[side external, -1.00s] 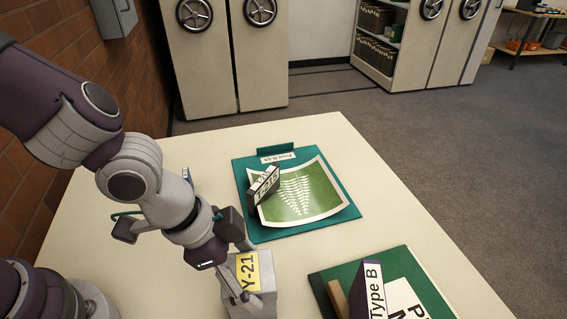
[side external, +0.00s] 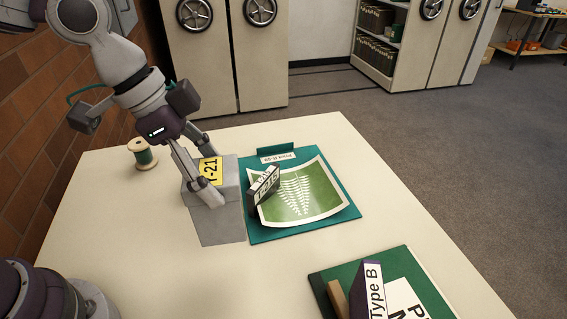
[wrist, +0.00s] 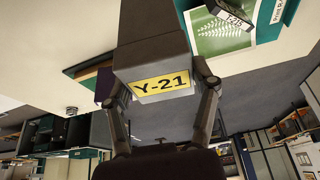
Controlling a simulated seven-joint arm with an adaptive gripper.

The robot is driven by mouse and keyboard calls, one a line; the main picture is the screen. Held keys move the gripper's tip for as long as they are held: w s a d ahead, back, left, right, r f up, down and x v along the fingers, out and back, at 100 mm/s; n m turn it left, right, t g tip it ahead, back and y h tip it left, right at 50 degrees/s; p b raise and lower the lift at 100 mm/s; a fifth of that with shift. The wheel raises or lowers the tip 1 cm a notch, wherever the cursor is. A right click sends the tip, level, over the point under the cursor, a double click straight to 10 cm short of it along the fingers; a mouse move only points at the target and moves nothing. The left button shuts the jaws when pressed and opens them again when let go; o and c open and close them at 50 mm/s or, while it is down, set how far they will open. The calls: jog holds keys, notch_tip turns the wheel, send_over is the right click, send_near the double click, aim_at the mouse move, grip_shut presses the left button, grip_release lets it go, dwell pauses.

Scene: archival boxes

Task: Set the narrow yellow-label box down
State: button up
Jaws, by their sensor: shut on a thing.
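The narrow yellow-label box (side external: 230,180) is grey, with a yellow label reading Y-21 on its top. In the side view it is upright on the left of the green board, close to its edge. My gripper (side external: 212,178) is shut on it from above, one finger on each side near the label. The wrist view shows the box (wrist: 150,52) between both fingertips, label facing the camera. I cannot tell whether its underside touches the table.
A thread spool (side external: 143,154) stands at back left. Another green board (side external: 319,283) with a Type B box (side external: 368,290) is at front right. The front-left table is clear.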

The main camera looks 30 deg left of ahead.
jog(key=s+a+f+n, duration=0.1)
jog(key=s+a, duration=0.2)
jog(key=a, duration=2.1)
notch_tip(320, 180, down, 8)
jog(key=s, duration=0.1)
jog(key=shift+a+f, duration=0.1)
jog(key=shift+f, duration=0.05)
jog(key=o, duration=1.2)
jog(key=shift+o, duration=0.2)
